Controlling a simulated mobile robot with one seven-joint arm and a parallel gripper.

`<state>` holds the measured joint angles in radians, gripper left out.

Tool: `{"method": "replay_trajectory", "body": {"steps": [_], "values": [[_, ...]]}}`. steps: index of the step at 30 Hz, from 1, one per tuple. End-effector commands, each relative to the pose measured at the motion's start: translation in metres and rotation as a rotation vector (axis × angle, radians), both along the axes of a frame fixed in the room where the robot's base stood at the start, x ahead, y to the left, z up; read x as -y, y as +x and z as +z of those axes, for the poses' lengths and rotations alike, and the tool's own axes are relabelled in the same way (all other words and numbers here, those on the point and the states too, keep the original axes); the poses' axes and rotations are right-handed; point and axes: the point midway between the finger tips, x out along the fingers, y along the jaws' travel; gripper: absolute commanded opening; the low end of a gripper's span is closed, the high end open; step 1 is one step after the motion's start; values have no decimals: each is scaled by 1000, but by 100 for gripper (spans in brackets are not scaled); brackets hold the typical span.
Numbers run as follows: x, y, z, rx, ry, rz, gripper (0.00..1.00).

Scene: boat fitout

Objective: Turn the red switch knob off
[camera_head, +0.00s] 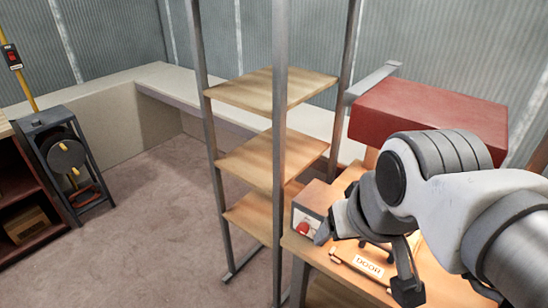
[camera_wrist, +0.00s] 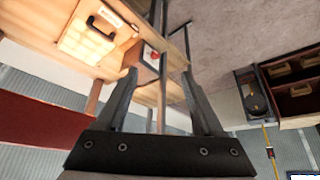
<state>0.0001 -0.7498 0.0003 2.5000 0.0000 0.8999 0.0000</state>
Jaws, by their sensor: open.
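My gripper (camera_head: 365,262) is open and empty, over the bench to the right of the knob in the head view. Its two fingers (camera_wrist: 158,74) spread apart in the wrist view. One finger appears close to the switch box in the head view; I cannot tell whether it touches. The knob's exact angle is too small to read.
A large red block (camera_head: 428,112) stands behind my arm. A metal-post shelf unit (camera_head: 270,160) stands left of the switch box. Open carpet (camera_head: 160,210) lies farther left.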

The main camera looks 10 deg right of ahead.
Motion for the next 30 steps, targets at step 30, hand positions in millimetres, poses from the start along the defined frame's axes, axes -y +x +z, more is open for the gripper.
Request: {"method": "replay_trajectory", "body": {"steps": [30], "values": [[11,166,-145,52,411,-712,69]]}}
